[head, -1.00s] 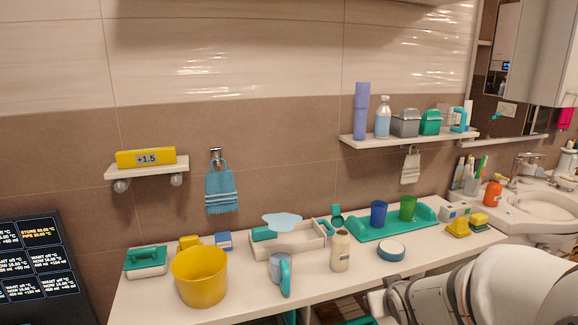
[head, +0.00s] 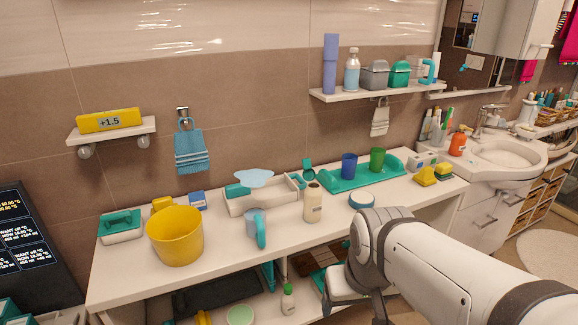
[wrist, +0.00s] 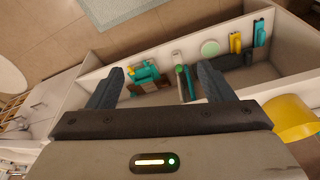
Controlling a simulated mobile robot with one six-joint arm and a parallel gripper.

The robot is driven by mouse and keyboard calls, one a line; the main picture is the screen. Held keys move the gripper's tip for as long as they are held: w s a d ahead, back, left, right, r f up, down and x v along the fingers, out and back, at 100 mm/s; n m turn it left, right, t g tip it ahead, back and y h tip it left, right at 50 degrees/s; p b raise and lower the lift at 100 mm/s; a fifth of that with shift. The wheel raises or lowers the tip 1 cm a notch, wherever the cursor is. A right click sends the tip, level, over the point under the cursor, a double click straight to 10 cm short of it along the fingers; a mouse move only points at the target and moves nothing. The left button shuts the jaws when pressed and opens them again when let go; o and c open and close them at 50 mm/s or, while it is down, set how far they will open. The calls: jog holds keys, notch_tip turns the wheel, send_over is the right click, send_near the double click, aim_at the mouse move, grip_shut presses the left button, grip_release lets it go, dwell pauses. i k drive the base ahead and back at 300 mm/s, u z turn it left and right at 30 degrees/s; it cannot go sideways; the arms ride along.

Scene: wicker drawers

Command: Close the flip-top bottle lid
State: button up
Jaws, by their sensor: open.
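A white bottle with a green cap (head: 288,299) stands on the lower shelf. I cannot tell which is the flip-top bottle. In the wrist view, my gripper (wrist: 160,71) is open, with its two dark fingers apart and nothing between them.
A wall shelf (head: 330,95) hangs above. The counter's front strip is mostly clear.

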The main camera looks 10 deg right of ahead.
aim_at(308, 175)
jog(key=u, duration=0.2)
jog(key=i, duration=0.65)
jog(key=u, duration=0.85)
